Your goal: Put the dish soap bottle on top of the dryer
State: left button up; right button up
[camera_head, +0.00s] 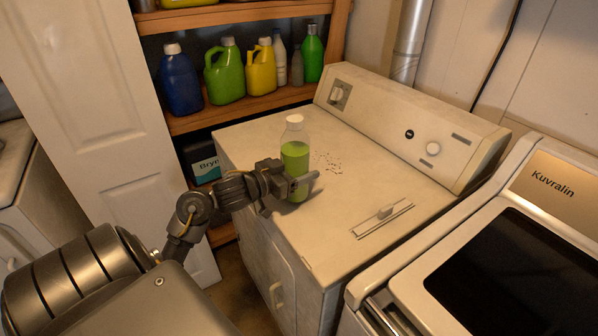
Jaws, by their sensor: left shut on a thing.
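The dish soap bottle (295,152) is clear with green liquid and a white cap. It is upright over the top of the dryer (262,137), near its left edge. My left gripper (303,183) is shut on the lower part of the bottle, with its fingers across it. The bottle's base looks at or very close to the dryer top; I cannot tell for sure whether it touches. The right gripper is not in view.
A wooden shelf (250,106) behind holds several detergent jugs. The dryer's control panel (410,125) rises at the back. A washer with a dark lid (510,275) stands at the right. The dryer top right of the bottle is mostly clear, with small dark specks.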

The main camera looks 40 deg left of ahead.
pick_arm(q)
jog(key=shift+f, duration=0.35)
jog(key=o, duration=1.3)
jog(key=shift+o, duration=0.2)
jog(key=shift+s, duration=0.2)
jog(key=v, duration=1.1)
jog(key=shift+s, duration=0.35)
